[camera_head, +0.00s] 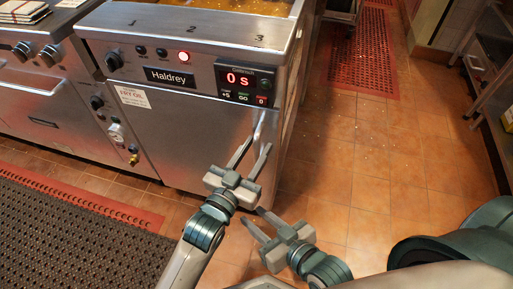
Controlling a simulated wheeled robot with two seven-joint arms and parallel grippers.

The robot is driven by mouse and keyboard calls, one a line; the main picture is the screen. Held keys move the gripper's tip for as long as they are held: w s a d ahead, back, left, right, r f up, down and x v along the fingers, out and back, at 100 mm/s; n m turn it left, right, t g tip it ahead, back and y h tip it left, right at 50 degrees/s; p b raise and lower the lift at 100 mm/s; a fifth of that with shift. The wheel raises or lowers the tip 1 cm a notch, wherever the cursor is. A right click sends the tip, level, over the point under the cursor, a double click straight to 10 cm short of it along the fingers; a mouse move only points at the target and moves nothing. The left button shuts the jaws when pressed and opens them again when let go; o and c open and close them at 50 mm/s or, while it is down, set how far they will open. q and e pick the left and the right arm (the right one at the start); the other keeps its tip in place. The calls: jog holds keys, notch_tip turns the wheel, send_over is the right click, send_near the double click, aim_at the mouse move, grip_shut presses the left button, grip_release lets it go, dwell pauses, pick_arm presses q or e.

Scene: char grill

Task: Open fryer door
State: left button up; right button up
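The fryer (200,75) is a stainless steel unit with a "Haldrey" label and a red display reading 0 s. Its front door (185,135) is a flat metal panel that looks shut. A pale upright bar (259,121), seemingly the door handle, is near the panel's right edge. My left gripper (257,145) is open, its fingers pointing up at the lower end of this bar. I cannot tell whether they touch it. My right gripper (251,214) is open and empty, lower down in front of the fryer, its fingers pointing up and left.
Another steel cooking unit (40,95) with knobs stands at the left. A dark mat (75,235) with a red edge lies on the floor there. A red mat (362,60) lies at the back right. The tiled floor (345,150) right of the fryer is clear. Steel shelving (490,60) stands at the far right.

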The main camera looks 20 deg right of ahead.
pick_arm(q)
jog(key=shift+w+d, duration=0.15)
jog(key=shift+d, duration=0.05)
grip_shut()
